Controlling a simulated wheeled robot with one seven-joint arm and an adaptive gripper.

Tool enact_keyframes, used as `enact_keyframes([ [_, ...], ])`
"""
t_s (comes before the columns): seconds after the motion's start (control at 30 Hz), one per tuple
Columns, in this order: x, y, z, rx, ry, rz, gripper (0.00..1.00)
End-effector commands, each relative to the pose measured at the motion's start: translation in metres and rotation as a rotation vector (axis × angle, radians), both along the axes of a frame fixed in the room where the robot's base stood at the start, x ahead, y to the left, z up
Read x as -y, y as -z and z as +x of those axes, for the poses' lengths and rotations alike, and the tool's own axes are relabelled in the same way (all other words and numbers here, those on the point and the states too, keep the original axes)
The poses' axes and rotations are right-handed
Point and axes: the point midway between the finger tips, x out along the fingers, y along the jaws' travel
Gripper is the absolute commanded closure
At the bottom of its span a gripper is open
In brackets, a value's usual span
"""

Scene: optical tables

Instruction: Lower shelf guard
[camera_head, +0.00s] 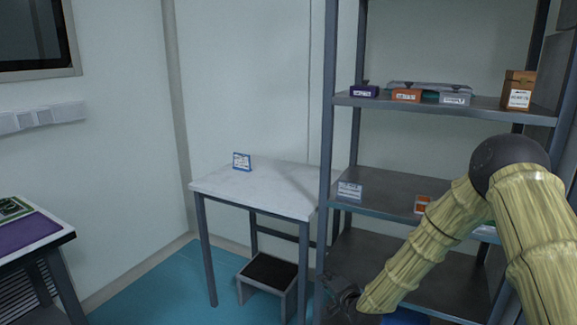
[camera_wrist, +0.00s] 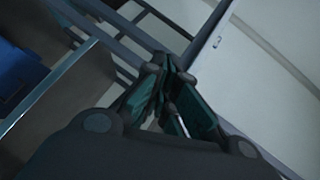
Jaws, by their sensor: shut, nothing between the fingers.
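The grey metal shelf unit (camera_head: 329,140) stands at the right in the head view, with several boards. I cannot tell a separate shelf guard from the unit's posts and edges. My gripper (camera_head: 343,298) is low at the unit's left front post, beside the lowest board. In the wrist view my gripper (camera_wrist: 166,85) has its green-padded fingers together with nothing held. Grey bars (camera_wrist: 125,52) pass just behind the fingertips; I cannot tell whether they touch. My arm hides the right part of the lower boards.
A white-topped table (camera_head: 262,187) with a small blue-framed sign (camera_head: 242,161) stands left of the shelf. A low step stool (camera_head: 268,273) sits under it. Small boxes (camera_head: 406,95) stand on the upper board. A blue bin (camera_wrist: 20,62) shows in the wrist view. Teal floor is clear at left.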

Motion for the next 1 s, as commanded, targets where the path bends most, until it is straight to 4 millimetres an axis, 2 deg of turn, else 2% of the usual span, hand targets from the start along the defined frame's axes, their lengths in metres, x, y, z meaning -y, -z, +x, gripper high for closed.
enact_keyframes([
  [0.03, -0.002, 0.02, -0.021, -0.044, -0.019, -0.047, 1.0],
  [0.1, 0.0, 0.05, -0.05, -0.104, -0.044, -0.12, 1.0],
  [0.2, 0.002, 0.087, -0.094, -0.187, -0.089, -0.223, 1.0],
  [0.37, 0.012, 0.138, -0.171, -0.322, -0.174, -0.381, 1.0],
  [0.5, 0.024, 0.172, -0.243, -0.44, -0.268, -0.513, 1.0],
  [0.6, 0.035, 0.19, -0.297, -0.525, -0.343, -0.602, 1.0],
  [0.73, 0.052, 0.205, -0.369, -0.634, -0.453, -0.711, 1.0],
  [0.9, 0.076, 0.209, -0.459, -0.771, -0.609, -0.832, 1.0],
  [1.0, 0.089, 0.206, -0.501, -0.834, -0.688, -0.883, 1.0],
])
